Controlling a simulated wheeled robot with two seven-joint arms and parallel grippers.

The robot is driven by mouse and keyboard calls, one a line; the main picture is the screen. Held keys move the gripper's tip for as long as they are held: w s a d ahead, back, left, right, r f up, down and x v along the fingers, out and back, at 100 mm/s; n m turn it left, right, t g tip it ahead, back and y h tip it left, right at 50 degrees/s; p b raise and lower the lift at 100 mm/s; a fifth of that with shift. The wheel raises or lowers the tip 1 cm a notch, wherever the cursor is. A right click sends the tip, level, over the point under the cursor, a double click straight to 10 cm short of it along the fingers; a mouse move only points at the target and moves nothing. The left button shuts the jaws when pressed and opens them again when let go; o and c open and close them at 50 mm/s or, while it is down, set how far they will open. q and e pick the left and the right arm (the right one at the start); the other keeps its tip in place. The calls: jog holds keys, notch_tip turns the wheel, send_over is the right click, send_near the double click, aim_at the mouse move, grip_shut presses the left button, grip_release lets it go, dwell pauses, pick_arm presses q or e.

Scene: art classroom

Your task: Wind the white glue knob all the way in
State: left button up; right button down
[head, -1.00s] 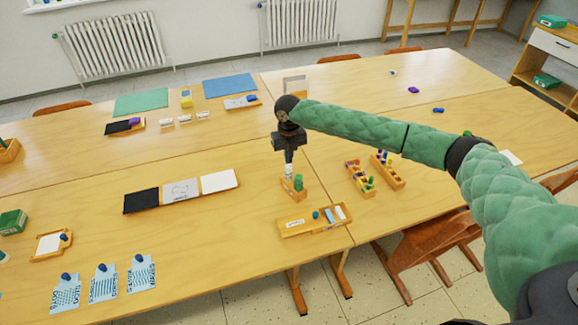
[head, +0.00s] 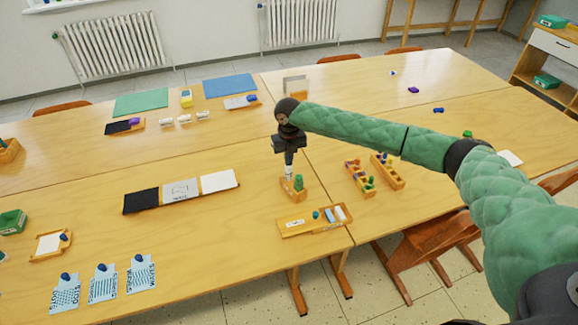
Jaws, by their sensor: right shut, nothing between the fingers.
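The white glue stick (head: 288,171) stands upright in a small wooden holder (head: 292,194), beside a green piece (head: 298,182). My right gripper (head: 289,157) points straight down directly above the white glue stick. Its fingers are shut with nothing between them, and the fingertips are at or just above the top of the stick. I cannot tell whether they touch it. The knob itself is too small to make out. My left gripper is not in view.
A wooden tray with small items (head: 312,221) lies in front of the holder. Two wooden racks (head: 391,176) with coloured pieces stand to its right. A row of black, grey and white panels (head: 180,191) lies to the left. Table between them is clear.

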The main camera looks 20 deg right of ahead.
jog(key=shift+f, duration=0.35)
jog(key=shift+r+p, duration=0.55)
jog(key=c, duration=2.1)
grip_release()
jog(key=o, duration=1.7)
